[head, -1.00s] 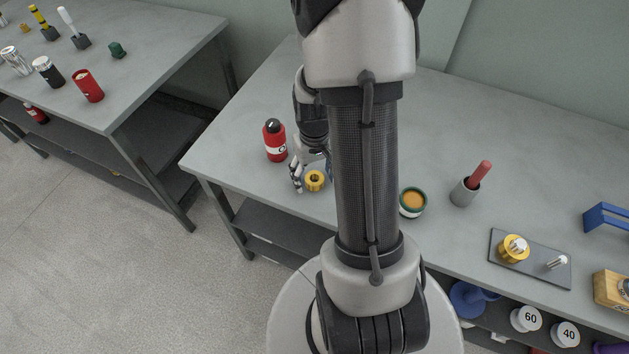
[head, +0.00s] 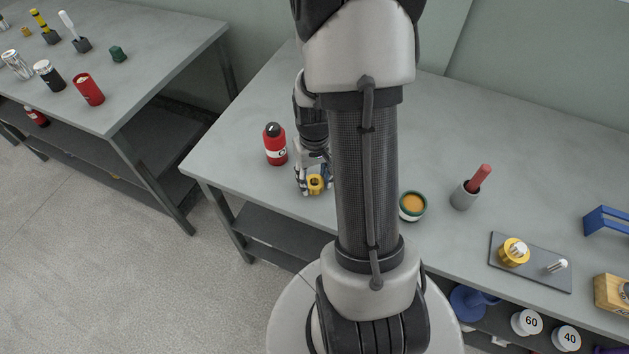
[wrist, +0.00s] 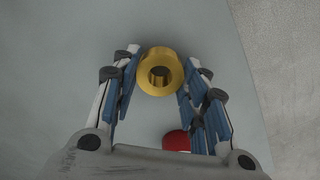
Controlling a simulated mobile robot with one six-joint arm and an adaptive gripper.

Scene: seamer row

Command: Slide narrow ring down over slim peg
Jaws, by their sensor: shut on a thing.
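The narrow ring, gold with a central hole (head: 316,185), is at the left front of the bench. In the wrist view the ring (wrist: 149,83) sits between the fingertips of my gripper (wrist: 161,70), which is shut on it. In the head view my gripper (head: 312,181) is partly behind my arm. The slim peg (head: 557,266) stands bare and silvery on a dark base plate (head: 535,278) at the right. A thicker peg on that plate carries another gold ring (head: 513,256).
A red bottle (head: 275,146) stands close behind my gripper. A green-rimmed tin (head: 412,207) and a grey cup (head: 463,197) with a red stick stand between the ring and the plate.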

